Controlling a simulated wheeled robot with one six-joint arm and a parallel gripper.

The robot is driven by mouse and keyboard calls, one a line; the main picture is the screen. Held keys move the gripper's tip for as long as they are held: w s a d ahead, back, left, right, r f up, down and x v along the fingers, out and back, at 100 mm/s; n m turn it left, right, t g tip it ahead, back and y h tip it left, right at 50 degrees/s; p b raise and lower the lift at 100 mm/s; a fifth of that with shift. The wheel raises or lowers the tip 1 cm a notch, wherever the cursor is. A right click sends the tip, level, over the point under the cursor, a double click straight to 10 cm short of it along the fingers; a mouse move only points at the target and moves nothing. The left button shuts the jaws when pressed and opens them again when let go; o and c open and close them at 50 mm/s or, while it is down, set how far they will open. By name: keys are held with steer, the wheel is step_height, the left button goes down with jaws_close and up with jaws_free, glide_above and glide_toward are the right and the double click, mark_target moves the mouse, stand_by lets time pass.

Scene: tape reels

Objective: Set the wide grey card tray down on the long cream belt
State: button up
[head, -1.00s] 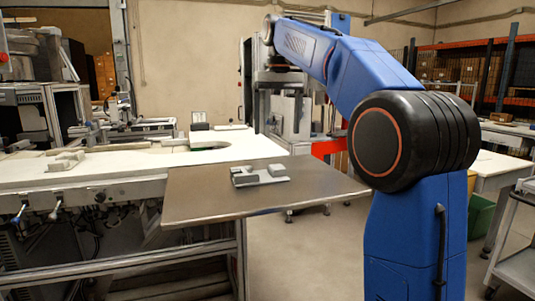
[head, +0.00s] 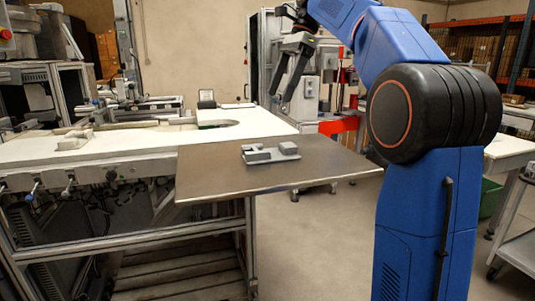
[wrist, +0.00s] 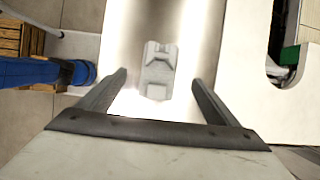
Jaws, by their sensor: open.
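The grey card tray (head: 258,156) is a small flat grey piece with raised blocks. It lies on the brown metal table top (head: 215,182). In the wrist view the tray (wrist: 158,72) lies between and beyond my fingers, apart from them. My gripper (head: 282,95) hangs above the table's far side, fingers pointing down, open and empty. The open gripper (wrist: 158,80) also shows in the wrist view. The long cream belt (head: 130,148) appears to be the pale flat surface left of the metal table; its far left end is partly covered by equipment.
A small pale block piece (head: 73,140) lies on the cream surface. A curved cutout with green inside (head: 215,125) is at its far right. A grey cart (head: 515,245) stands at the lower right. The metal top around the tray is clear.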

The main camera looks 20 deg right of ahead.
glide_above(270, 151)
steer(key=s+a, duration=0.2)
steer(key=s, duration=0.1)
step_height(270, 151, down, 11)
steer(key=shift+w+d+x, duration=0.1)
steer(key=shift+d+x, duration=0.05)
steer(key=shift+x, duration=1.2)
steer(key=shift+w+d+x, duration=0.1)
steer(key=shift+w+x, duration=0.05)
steer(key=shift+x, duration=1.2)
steer(key=shift+f, duration=0.1)
steer(key=shift+c, duration=0.6)
steer(key=c, duration=1.1)
steer(key=shift+c, duration=0.2)
